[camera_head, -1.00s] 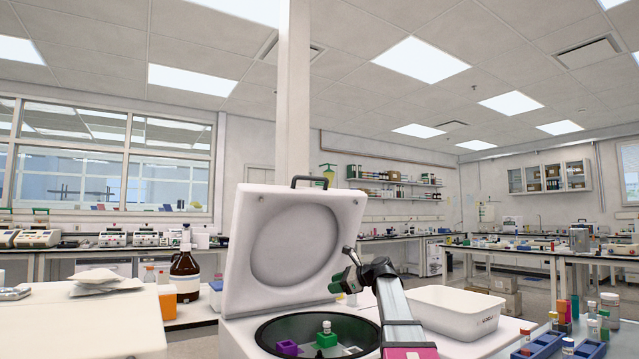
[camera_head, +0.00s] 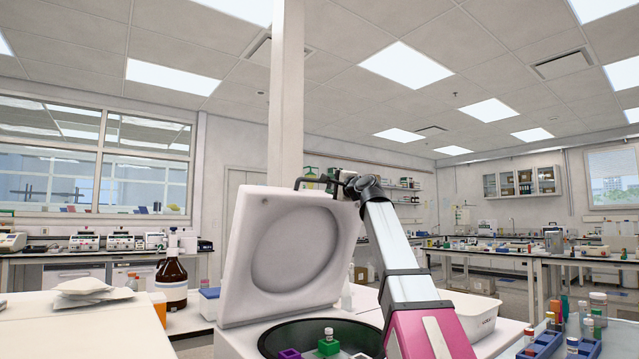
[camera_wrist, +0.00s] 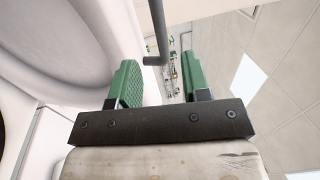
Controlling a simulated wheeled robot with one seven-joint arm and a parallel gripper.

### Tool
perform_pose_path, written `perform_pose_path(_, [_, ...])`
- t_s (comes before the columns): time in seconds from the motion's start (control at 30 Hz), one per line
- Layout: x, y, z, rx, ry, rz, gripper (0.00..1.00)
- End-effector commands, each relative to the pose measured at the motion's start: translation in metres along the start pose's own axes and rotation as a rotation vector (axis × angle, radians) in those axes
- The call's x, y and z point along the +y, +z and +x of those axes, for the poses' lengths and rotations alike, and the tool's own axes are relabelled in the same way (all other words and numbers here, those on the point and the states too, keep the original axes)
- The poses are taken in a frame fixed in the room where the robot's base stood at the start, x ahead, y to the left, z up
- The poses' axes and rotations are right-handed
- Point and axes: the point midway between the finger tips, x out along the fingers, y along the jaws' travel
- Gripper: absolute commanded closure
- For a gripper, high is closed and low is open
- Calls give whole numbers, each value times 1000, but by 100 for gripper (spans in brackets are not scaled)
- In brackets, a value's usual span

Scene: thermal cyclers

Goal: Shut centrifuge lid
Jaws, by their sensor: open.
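The white centrifuge lid (camera_head: 291,255) stands open, tilted back, with a dark handle (camera_head: 318,182) on its top edge. The centrifuge bowl (camera_head: 290,335) below holds a purple block (camera_head: 289,354) and a green block (camera_head: 329,347) with a capped tube. My gripper (camera_head: 337,178) is up at the lid's top right, by the handle, and partly hidden by my wrist. In the wrist view my gripper (camera_wrist: 158,82) is open, with green fingers apart. The grey handle bar (camera_wrist: 156,32) lies just ahead of and between the fingertips. The lid's inner face (camera_wrist: 85,45) is at the left.
A white bin (camera_head: 470,318) stands right of the centrifuge behind my arm. Blue tube racks (camera_head: 545,345) and bottles are at the lower right. A brown bottle (camera_head: 171,285) stands at the left. The air above the bowl is clear.

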Motion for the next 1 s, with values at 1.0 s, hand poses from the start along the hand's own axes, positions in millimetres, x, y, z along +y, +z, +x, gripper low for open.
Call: perform_pose_path(1.0, [2,-1,105,-1,3,4,57])
